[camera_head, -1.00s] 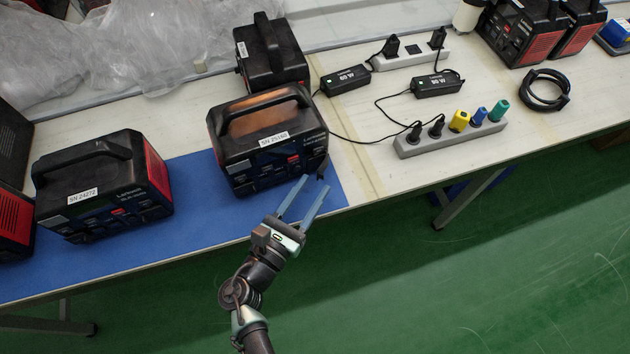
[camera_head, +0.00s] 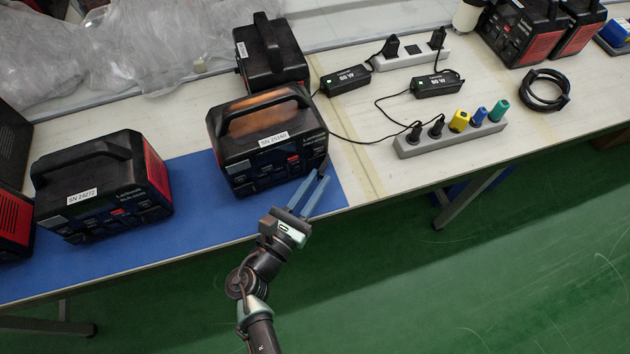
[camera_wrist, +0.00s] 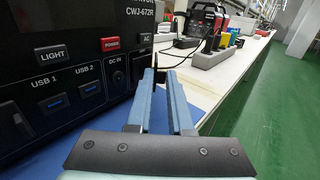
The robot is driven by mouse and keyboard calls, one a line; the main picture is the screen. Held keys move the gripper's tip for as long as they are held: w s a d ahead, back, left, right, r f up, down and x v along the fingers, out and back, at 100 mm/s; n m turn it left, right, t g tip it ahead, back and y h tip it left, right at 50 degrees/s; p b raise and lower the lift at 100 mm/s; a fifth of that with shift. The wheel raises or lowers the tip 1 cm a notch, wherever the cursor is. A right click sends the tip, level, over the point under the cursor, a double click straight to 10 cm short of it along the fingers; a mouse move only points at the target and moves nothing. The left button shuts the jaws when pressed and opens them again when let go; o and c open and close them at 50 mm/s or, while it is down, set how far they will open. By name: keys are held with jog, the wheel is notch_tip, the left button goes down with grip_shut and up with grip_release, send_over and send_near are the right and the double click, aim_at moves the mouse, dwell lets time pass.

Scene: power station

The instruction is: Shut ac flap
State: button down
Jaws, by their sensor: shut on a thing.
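The power station labelled SN 25160 (camera_head: 265,145) stands on the blue mat, with its buttons and ports facing the table's front edge. In the wrist view, its AC button (camera_wrist: 146,38) and DC IN port (camera_wrist: 116,70) show at its right end. The AC flap (camera_wrist: 160,75) is a small dark piece sticking out from that end of the front. My gripper (camera_head: 321,174) is at the station's front right corner, and its two blue fingers are shut on the flap. The fingertips also show in the wrist view (camera_wrist: 159,77), one on each side of it. The fingers partly hide the AC socket area.
Another power station (camera_head: 103,187) stands on the blue mat (camera_head: 195,225) to the left, and one (camera_head: 270,55) stands behind. A power strip (camera_head: 450,138) with plugs and cables lies to the right. The green floor in front of the table is clear.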

jog(key=shift+a, duration=0.1)
jog(key=shift+w+a+f+m+g+h+b, duration=0.1)
jog(key=shift+w+a+m+g+h+b, duration=0.15)
jog(key=shift+m+g+h+b, duration=0.35)
jog(key=shift+w+a+m+g+h+b, duration=0.2)
jog(key=shift+a+m+g+h, duration=0.25)
jog(key=shift+h, duration=0.35)
jog(key=shift+m+g+h, duration=0.35)
jog(key=shift+m+h, duration=0.1)
jog(key=shift+h, duration=0.05)
jog(key=c, duration=0.9)
grip_release()
jog(key=shift+r+y, duration=0.2)
jog(key=shift+y, duration=0.1)
